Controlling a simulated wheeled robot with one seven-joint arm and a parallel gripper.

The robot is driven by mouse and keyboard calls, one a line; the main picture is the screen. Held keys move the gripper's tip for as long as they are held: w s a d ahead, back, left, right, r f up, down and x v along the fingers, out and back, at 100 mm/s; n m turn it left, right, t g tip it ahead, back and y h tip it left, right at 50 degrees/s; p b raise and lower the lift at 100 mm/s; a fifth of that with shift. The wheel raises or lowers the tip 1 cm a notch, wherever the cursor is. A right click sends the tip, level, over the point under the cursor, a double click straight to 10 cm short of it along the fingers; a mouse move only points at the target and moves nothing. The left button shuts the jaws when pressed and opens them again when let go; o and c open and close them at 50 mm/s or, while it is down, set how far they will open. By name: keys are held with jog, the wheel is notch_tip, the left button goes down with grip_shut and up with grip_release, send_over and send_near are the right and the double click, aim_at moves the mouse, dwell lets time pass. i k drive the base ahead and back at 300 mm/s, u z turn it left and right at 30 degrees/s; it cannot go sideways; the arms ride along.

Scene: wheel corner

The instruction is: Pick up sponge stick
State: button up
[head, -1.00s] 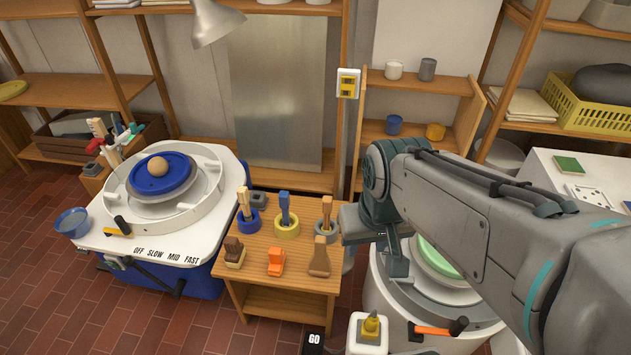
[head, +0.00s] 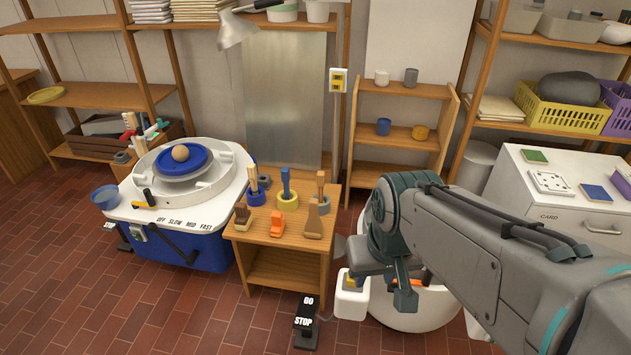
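A small wooden table (head: 282,278) carries several upright tools in ring holders: wooden-handled ones in a blue ring (head: 256,198), a blue stick (head: 286,184) in a yellow ring (head: 288,202), and a wooden one (head: 321,184) in a grey ring. I cannot tell which of these is the sponge stick. My gripper (head: 404,296) is to the right of the table, apart from the tools.
A wheel with a white basin (head: 208,186) stands left of the table, with a blue bowl (head: 105,197) at its edge. A GO/STOP pedal (head: 306,322) is on the floor in front. A white cabinet (head: 560,215) is at right. Brick floor is clear at front left.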

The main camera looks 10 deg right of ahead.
aim_at(321, 175)
jog(key=u, duration=0.5)
jog(key=i, duration=0.95)
jog(key=z, duration=0.7)
